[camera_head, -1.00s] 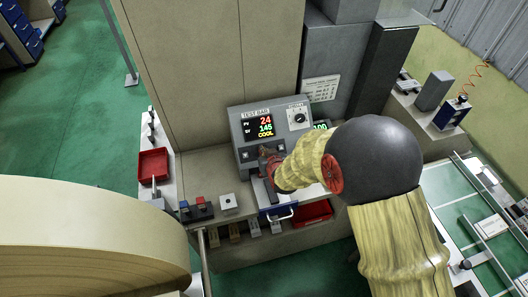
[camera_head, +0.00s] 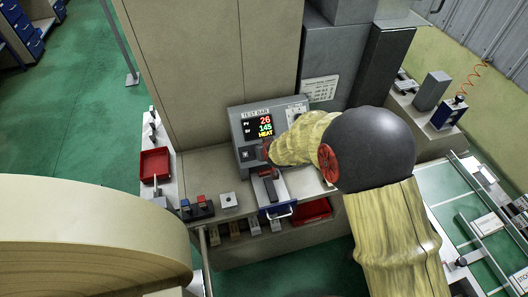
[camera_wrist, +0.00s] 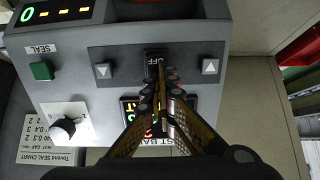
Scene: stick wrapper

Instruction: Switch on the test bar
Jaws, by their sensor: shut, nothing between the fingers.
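The test bar unit (camera_head: 240,122) is a grey box with a lit display (camera_head: 265,126) in the head view. The display reads PV 26, SV 145 and HEAT. My gripper (camera_head: 266,151) is shut at the front of the panel, below the display. In the wrist view, a black rocker switch (camera_wrist: 154,57) marked OFF sits between two arrow buttons (camera_wrist: 103,71). My shut fingertips (camera_wrist: 163,78) are right in front of the switch and cover its lower part. I cannot tell whether they touch it. The fingers hold nothing and partly hide a display behind them.
Below the unit are a blue-handled drawer (camera_head: 278,212) and a red bin (camera_head: 312,210). Another red tray (camera_head: 154,165) stands to the left.

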